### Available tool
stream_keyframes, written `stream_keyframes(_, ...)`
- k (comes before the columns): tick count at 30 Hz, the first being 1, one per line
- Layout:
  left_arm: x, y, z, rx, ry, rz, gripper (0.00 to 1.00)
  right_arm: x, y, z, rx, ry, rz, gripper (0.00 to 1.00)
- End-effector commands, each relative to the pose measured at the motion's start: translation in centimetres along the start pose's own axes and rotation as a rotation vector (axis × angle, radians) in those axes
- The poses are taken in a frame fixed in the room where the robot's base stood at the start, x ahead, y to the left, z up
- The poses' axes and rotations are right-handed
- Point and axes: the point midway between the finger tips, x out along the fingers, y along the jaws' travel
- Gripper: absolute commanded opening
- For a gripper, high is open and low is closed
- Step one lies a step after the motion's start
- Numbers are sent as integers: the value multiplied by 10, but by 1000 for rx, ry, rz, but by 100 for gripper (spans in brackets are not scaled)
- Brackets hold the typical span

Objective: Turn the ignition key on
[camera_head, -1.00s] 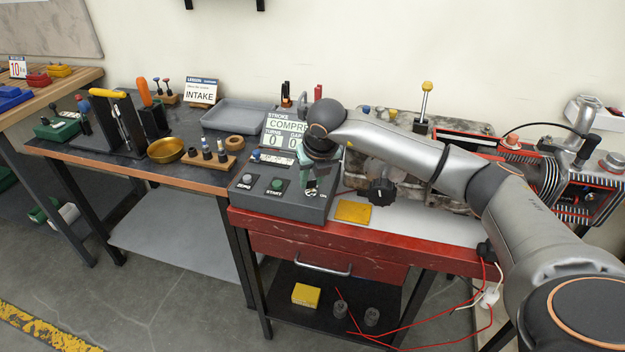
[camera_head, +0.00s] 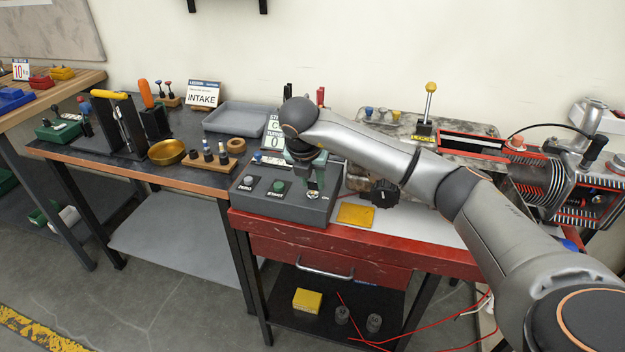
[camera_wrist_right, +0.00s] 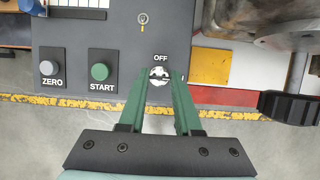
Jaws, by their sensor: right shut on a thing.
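The ignition key (camera_wrist_right: 160,76) shows in the right wrist view as a small pale metal piece in a round switch, below the OFF label. The switch sits at the front right of a grey control box (camera_head: 262,204) that has ZERO and START buttons. My right gripper (camera_head: 313,192) points down over the switch, beside the ON label in the head view. In the wrist view its two green fingers (camera_wrist_right: 160,80) stand at either side of the key and are shut on it. The fingers hide part of the key. My left gripper is not in view.
A yellow plate (camera_head: 356,215) lies right of the box on the red workbench (camera_head: 400,235). A black knob (camera_head: 384,193) stands behind it, close to my right arm. A green START button (camera_wrist_right: 100,72) is left of the switch. An engine fills the bench's right side.

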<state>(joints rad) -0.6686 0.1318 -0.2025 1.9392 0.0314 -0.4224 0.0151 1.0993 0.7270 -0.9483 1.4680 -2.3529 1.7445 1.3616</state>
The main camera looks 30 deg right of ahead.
Motion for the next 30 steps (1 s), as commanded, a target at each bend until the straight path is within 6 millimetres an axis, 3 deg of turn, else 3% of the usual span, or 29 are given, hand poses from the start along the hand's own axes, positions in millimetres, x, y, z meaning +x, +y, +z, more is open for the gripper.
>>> stream_keyframes(12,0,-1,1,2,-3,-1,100,-1,0,1,6,-1,-1,0)
stream_keyframes(13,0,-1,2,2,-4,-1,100,-1,0,1,6,-1,-1,36)
stream_keyframes(18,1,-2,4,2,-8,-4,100,0,0,0,5,0,-1,55)
stream_keyframes(21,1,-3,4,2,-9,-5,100,0,0,0,5,0,-1,62)
stream_keyframes(30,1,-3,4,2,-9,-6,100,-5,1,0,4,0,1,62)
